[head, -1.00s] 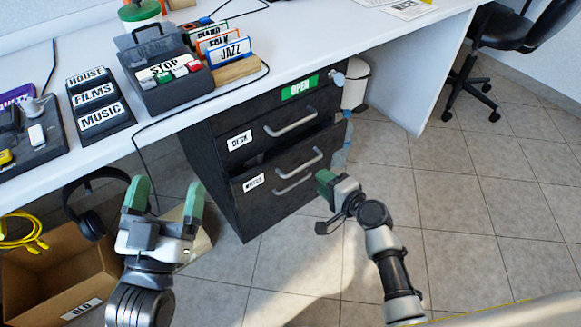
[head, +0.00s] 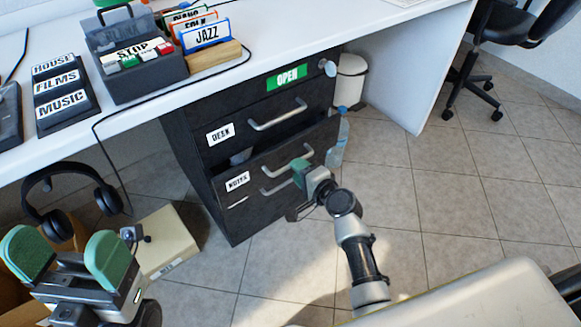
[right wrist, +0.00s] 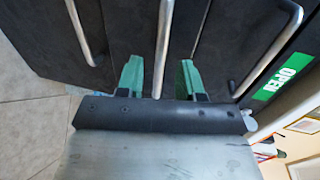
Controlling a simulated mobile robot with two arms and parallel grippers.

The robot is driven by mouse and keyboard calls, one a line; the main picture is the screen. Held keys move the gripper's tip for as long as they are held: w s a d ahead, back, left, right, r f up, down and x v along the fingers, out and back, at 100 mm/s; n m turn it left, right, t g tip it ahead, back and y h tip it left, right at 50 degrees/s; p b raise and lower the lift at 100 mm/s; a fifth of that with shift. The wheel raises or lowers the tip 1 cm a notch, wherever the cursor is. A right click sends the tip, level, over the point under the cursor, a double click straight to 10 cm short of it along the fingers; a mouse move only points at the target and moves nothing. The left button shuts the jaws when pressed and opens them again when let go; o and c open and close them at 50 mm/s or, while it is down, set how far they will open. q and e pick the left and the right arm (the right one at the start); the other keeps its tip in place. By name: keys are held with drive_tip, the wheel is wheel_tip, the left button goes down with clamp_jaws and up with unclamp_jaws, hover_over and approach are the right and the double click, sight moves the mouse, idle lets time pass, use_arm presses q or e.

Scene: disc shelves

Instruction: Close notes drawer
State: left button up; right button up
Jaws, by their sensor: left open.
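The notes drawer (head: 258,173), black with a white "NOTES" label (head: 238,181), is partly open in the dark cabinet under the desk. A dark gap with something pale inside shows above its front. My right gripper (head: 303,172) is at the right part of the drawer front, by its metal handle. In the right wrist view my right gripper (right wrist: 159,78) is open, with the middle metal handle (right wrist: 163,50) between its fingers and gaps on both sides. My left gripper (head: 68,255) is open and empty at the lower left, away from the cabinet.
The desk drawer (head: 265,125) above looks shut, under a green "OPEN" sign (head: 287,77). A bottle (head: 338,140) and bin (head: 351,80) stand right of the cabinet. Headphones (head: 75,200) and a pale box (head: 165,242) are at left. Floor tiles (head: 430,180) at right are clear.

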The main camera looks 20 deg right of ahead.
drive_tip(key=shift+b+x, duration=0.5)
drive_tip(key=shift+x, duration=1.45)
clamp_jaws()
